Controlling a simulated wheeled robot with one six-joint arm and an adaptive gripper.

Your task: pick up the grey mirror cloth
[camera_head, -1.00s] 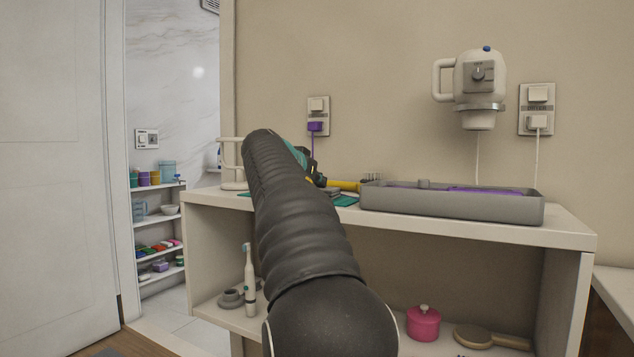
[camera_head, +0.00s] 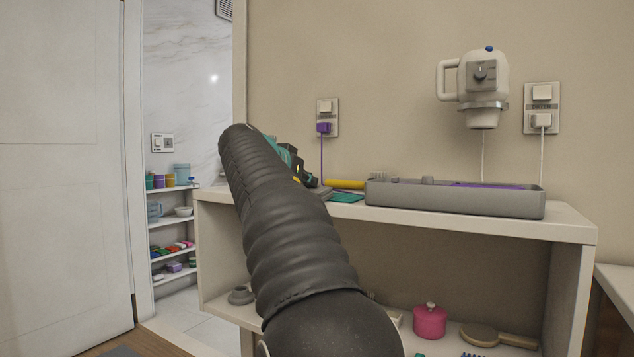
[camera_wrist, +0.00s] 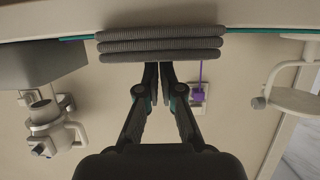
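The grey mirror cloth (camera_wrist: 160,44) is a folded, layered bundle at the top of the wrist view, by a teal mat edge. In the head view a small grey patch of it (camera_head: 322,191) shows beside the teal mat (camera_head: 346,197), mostly hidden by my arm. My gripper (camera_wrist: 159,66) points at the cloth, its two fingers almost together with only a thin gap. The tips meet the cloth's edge in the picture; I cannot tell whether they touch it. Nothing shows held between them. In the head view my gripper (camera_head: 308,181) is largely hidden behind my arm.
A grey tray (camera_head: 455,201) stands right of the mat on the shelf top (camera_head: 480,226), with a yellow-handled brush (camera_head: 345,184) left of it. A white dryer (camera_head: 482,80) hangs above. A white stand (camera_wrist: 292,101) shows in the wrist view. A pink pot (camera_head: 430,321) stands below.

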